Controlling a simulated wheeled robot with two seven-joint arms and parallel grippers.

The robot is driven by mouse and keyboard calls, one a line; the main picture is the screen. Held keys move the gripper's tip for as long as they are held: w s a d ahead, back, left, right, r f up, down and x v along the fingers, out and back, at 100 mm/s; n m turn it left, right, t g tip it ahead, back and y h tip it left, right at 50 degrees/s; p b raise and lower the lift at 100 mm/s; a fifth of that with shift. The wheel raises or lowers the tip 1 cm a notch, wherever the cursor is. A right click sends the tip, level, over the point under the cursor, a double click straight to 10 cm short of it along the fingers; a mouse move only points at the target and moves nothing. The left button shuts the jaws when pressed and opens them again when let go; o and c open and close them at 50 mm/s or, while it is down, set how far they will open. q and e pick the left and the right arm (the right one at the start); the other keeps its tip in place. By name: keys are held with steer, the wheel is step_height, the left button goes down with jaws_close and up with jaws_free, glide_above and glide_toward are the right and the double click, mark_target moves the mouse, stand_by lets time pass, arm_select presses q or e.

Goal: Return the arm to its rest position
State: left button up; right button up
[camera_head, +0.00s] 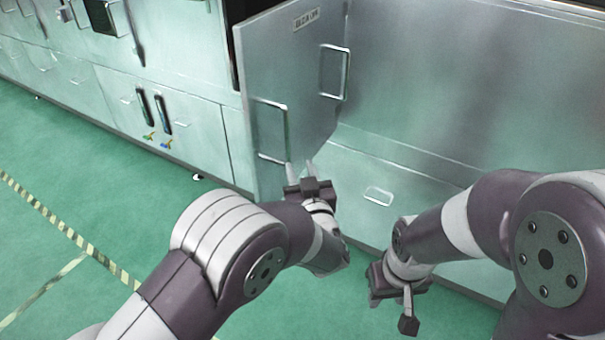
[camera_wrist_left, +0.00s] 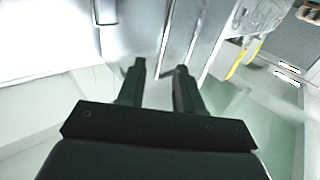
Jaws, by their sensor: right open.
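My left gripper (camera_head: 300,170) is in front of the lower part of an open metal door (camera_head: 290,65), just below the door's long bar handle (camera_head: 270,158). Its two fingers are apart with nothing between them. In the left wrist view the fingers of my left gripper (camera_wrist_left: 158,68) also stand apart, with a bright metal bar (camera_wrist_left: 170,40) beyond them; I cannot tell if they touch it. My right gripper (camera_head: 392,302) hangs low at the right, pointing down in front of the cabinet. It is open and appears empty; its fingertips are partly hidden.
A grey cabinet with a recessed pull (camera_head: 378,196) stands behind the right gripper. Low cabinets (camera_head: 190,122) line the left. The green floor (camera_head: 110,190) at the left is clear, with striped tape (camera_head: 70,234).

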arm_select(q)
steer(key=shift+w, duration=0.1)
steer(key=s+d+f+m+g+h, duration=0.2)
steer(key=s+f+g+h, duration=0.15)
steer(key=f, duration=0.25)
steer(key=s+d+f+m+g+h, duration=0.1)
steer(key=s+f+m+g+h, duration=0.1)
steer(key=s+f+g, duration=0.3)
steer(key=s+a+g+y, duration=0.1)
steer(key=s+a+g, duration=0.1)
steer(key=s+a, duration=0.3)
steer(key=s+a+r+n+g+y, duration=0.1)
steer(key=s+a+g, duration=0.2)
steer(key=a, duration=0.9)
steer(key=s+a+r+n+g+y, duration=0.1)
steer(key=s+a+g, duration=0.2)
steer(key=s+a, duration=0.5)
steer(key=shift+a, duration=0.3)
steer(key=shift+w, duration=0.1)
